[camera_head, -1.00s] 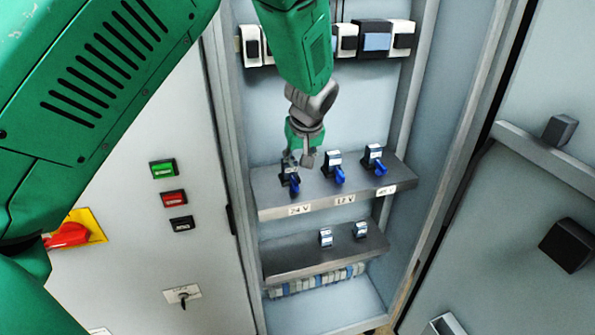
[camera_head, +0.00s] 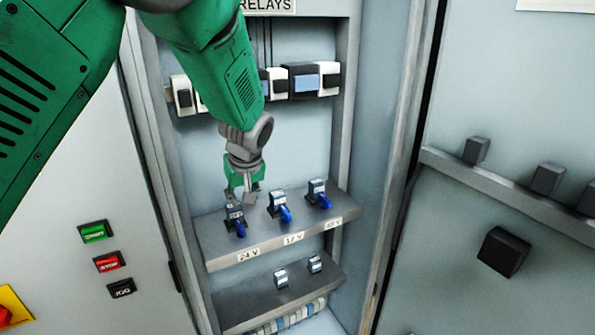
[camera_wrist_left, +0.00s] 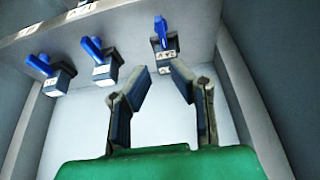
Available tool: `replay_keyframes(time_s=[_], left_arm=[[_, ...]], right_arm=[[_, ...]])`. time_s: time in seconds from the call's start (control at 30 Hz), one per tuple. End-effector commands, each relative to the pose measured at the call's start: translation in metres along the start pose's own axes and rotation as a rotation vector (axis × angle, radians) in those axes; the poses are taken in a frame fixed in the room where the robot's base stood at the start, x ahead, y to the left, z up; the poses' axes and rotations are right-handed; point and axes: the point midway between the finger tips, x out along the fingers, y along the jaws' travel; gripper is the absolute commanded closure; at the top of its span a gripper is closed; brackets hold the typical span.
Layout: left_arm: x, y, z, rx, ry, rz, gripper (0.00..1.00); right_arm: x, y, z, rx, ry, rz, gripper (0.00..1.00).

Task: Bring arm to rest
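My left arm comes in from the upper left in the head view. Its gripper (camera_head: 246,192) is just above and behind the 24 V switch (camera_head: 235,220), the leftmost of three blue-levered switches on the upper grey shelf. In the left wrist view the gripper (camera_wrist_left: 156,80) is open, its two dark-padded fingers apart with nothing between them. The same switch (camera_wrist_left: 164,42) stands just beyond the fingertips there, apparently not gripped. The middle switch (camera_head: 279,205) and right switch (camera_head: 318,193) are to the right of it. My right gripper is in neither view.
A cabinet frame post (camera_head: 385,200) stands right of the shelves. A lower shelf (camera_head: 275,300) holds two small blocks. Relays (camera_head: 300,82) line the back wall above. Green (camera_head: 95,231) and red (camera_head: 109,262) buttons are on the left panel.

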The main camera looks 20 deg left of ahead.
Motion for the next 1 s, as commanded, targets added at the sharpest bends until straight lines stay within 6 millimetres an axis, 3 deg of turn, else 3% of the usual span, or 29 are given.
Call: replay_keyframes(time_s=[0.17,0.27,0.37,0.5,0.7,0.9,1.0], left_arm=[[0.01,-0.003,0.007,0.013,-0.008,-0.001,0.81],[0.041,-0.011,0.03,0.063,-0.033,-0.001,0.81],[0.091,-0.027,0.072,0.155,-0.073,0.007,0.81],[0.165,-0.062,0.147,0.313,-0.137,0.031,0.81],[0.243,-0.127,0.265,0.539,-0.225,0.08,0.81],[0.281,-0.195,0.37,0.745,-0.295,0.141,0.81],[0.285,-0.218,0.403,0.819,-0.313,0.166,0.81]], right_arm=[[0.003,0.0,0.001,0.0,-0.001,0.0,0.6],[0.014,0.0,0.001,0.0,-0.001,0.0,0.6],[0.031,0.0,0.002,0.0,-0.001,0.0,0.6],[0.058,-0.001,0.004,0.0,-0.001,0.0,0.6],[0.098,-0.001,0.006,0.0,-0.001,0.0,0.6],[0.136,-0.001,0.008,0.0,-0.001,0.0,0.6],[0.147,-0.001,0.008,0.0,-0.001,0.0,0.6]])
